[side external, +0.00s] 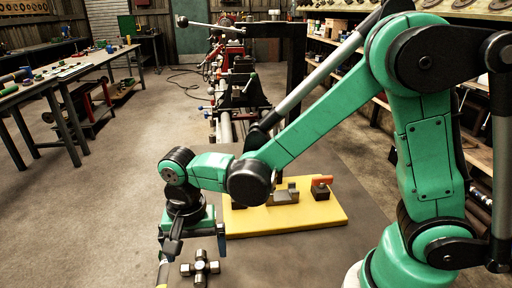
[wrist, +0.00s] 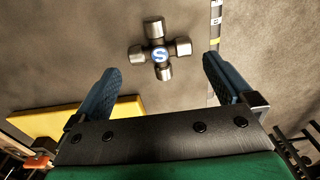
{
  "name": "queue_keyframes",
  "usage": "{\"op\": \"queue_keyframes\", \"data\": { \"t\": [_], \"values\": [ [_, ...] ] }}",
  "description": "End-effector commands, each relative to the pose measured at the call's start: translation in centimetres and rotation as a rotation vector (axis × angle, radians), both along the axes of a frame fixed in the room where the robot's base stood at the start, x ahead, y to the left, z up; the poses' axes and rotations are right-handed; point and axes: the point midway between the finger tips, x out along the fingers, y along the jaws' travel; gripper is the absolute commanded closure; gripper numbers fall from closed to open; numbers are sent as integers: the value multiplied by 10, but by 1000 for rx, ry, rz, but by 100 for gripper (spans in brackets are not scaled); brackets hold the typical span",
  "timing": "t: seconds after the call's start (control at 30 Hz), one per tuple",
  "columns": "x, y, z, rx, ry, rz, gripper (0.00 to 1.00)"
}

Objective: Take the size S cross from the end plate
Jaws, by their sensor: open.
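The size S cross (wrist: 160,55) is a metal four-armed joint cross with a blue S label at its centre. It shows in the wrist view ahead of my gripper (wrist: 161,66), in line with the gap between the fingers. In the side view the cross (side external: 200,268) is near the bottom edge, just right of my gripper (side external: 170,250). My gripper is open and empty, with its two blue fingers spread wider than the cross. The fingers do not appear to touch it. I cannot clearly make out the end plate under the cross.
A yellow board (side external: 285,220) with metal blocks and an orange-topped part lies right of my gripper. A marked strip (wrist: 214,45) runs right of the cross. A lathe (side external: 238,90) stands behind, a workbench (side external: 60,80) at left, and shelves (side external: 335,50) at right.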

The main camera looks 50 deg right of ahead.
Motion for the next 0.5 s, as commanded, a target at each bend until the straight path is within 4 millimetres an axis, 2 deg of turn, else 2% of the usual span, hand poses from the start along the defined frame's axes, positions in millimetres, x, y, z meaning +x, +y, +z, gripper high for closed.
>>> {"op": "queue_keyframes", "data": {
  "t": [0.2, 0.5],
  "values": [
    [1, 0, -27, 0, -1, 1, 0],
    [0, 0, -39, 1, -2, 2, 0]
  ]
}}
